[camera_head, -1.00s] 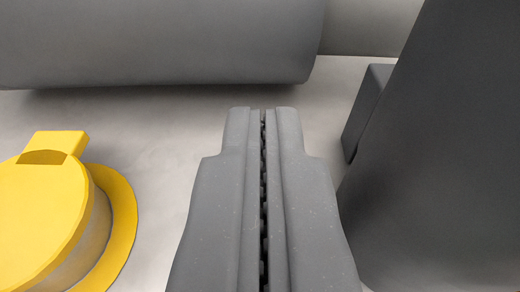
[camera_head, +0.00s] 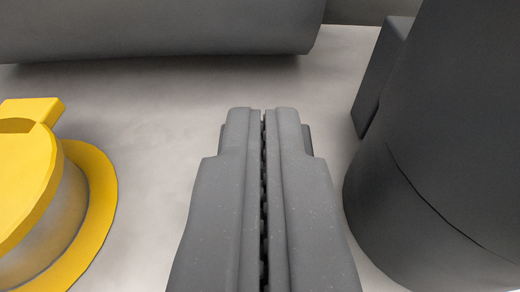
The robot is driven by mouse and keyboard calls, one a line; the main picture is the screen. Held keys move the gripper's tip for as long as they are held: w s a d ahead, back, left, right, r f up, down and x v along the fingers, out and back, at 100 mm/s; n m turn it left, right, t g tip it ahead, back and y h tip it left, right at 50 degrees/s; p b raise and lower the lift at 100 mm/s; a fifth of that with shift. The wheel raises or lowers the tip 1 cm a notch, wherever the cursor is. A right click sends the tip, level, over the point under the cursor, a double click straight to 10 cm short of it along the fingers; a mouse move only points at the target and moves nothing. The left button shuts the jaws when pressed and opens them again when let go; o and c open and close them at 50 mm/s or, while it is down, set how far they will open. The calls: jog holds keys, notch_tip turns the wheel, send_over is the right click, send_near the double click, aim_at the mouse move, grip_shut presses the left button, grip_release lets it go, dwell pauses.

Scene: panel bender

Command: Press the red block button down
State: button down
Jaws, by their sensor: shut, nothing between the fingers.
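My gripper (camera_head: 263,112) is shut and empty, with its two grey fingers side by side at the bottom centre, pointing away from the camera. It is over a pale grey surface (camera_head: 150,110). No red block button shows in this view.
A yellow round lidded part (camera_head: 22,175) with a tab and a yellow flange stands at the left. A dark grey rounded body (camera_head: 430,150) stands close at the right, with a dark block beside it. A large grey cylinder (camera_head: 150,28) lies across the top. Pale floor between them is clear.

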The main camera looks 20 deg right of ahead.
jog(key=shift+f, duration=0.15)
jog(key=s+a+r+p, duration=0.2)
jog(key=s+r, duration=0.4)
jog(key=s, duration=0.3)
jog(key=shift+s+a+r+p, duration=0.15)
jog(key=shift+a+r+p, duration=0.15)
jog(key=shift+p, duration=0.45)
